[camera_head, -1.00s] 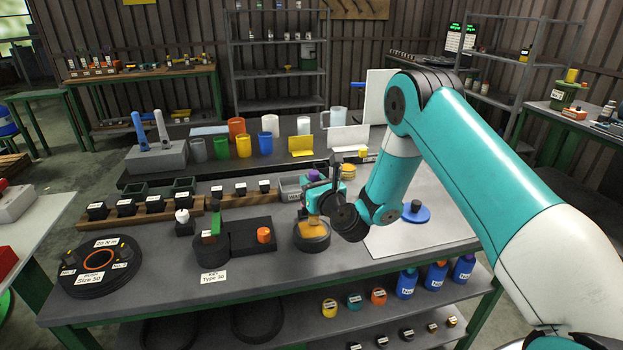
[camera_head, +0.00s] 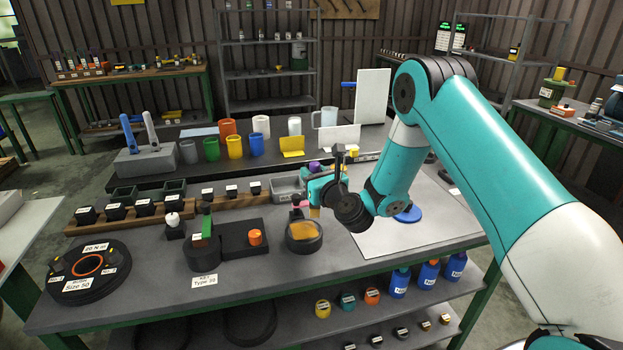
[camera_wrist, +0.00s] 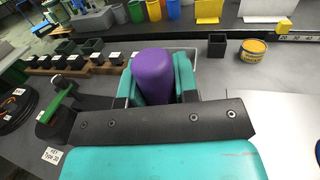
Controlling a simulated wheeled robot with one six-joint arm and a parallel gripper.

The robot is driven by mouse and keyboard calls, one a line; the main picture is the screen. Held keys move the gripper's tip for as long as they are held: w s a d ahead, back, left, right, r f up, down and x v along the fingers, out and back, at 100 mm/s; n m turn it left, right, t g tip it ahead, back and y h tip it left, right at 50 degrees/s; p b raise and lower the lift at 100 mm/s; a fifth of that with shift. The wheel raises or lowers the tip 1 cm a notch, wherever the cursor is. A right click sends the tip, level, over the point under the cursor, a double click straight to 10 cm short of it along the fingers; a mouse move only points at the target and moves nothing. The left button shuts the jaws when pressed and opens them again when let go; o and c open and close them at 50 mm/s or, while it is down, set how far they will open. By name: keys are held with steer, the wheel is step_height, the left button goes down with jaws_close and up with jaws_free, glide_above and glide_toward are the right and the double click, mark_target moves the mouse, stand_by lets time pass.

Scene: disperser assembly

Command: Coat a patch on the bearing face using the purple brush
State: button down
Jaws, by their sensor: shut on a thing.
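My gripper (camera_head: 317,190) is shut on the purple brush (camera_head: 314,167). In the wrist view the purple handle (camera_wrist: 153,75) stands up between the jaws. In the head view the brush's tan bristle end points down over a round dark part with a tan top (camera_head: 303,232), which looks like the bearing face. The bristles appear at or just above its back right edge; I cannot tell whether they touch. In the wrist view this part is hidden under my gripper.
Left of the round part is a black fixture with an orange piece (camera_head: 255,237). Further left is a black disc (camera_head: 90,272) labelled Size 50. A grey bin (camera_head: 287,187) and a row of black blocks stand behind. A pale mat (camera_head: 420,238) lies right.

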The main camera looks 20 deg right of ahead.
steer(key=shift+d+r+p, duration=0.2)
steer(key=shift+r+p, duration=0.15)
steer(key=shift+r, duration=0.3)
steer(key=shift+a+r+p, duration=0.1)
steer(key=shift+r+p, duration=1.75)
steer(key=shift+r, duration=0.2)
